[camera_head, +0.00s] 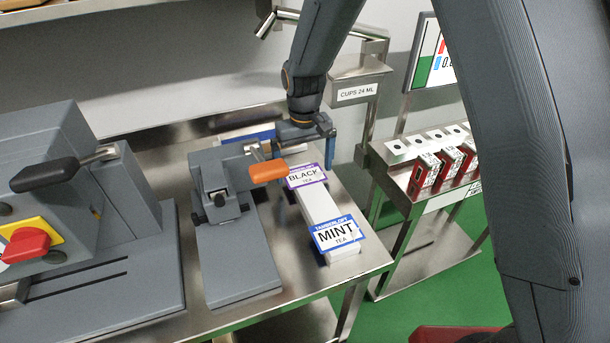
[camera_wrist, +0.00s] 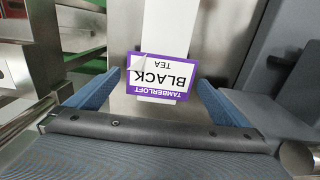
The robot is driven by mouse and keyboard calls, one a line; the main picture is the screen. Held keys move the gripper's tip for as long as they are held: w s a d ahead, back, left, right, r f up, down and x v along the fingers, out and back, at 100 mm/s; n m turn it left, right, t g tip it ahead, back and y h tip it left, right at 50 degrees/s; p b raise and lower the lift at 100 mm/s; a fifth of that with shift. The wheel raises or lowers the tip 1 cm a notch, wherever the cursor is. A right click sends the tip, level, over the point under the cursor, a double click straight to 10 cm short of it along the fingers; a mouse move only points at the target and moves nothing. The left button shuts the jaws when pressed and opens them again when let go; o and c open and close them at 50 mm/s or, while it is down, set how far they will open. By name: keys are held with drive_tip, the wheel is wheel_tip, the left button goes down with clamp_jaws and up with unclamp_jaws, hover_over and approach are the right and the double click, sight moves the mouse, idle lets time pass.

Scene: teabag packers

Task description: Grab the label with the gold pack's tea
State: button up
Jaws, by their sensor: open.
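A purple-edged label reading BLACK TEA (camera_head: 307,176) sits on a white strip on the metal table. It shows upside down in the wrist view (camera_wrist: 163,76). A blue-edged label reading MINT TEA (camera_head: 338,233) lies at the near end of the strip. My gripper (camera_wrist: 158,80) is open and empty, with blue fingers on either side of the BLACK label, apart from it. In the head view my gripper (camera_head: 303,148) is just behind that label, and its left finger is mostly hidden. No gold pack is visible in either view.
A grey press with an orange-handled lever (camera_head: 268,171) stands close left of the labels. A larger grey machine with a red knob (camera_head: 27,244) is further left. A rack with red packs (camera_head: 425,172) and a "CUPS 24 ML" box (camera_head: 357,91) stand to the right.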

drive_tip(key=shift+f, duration=0.15)
drive_tip(key=c, duration=0.9)
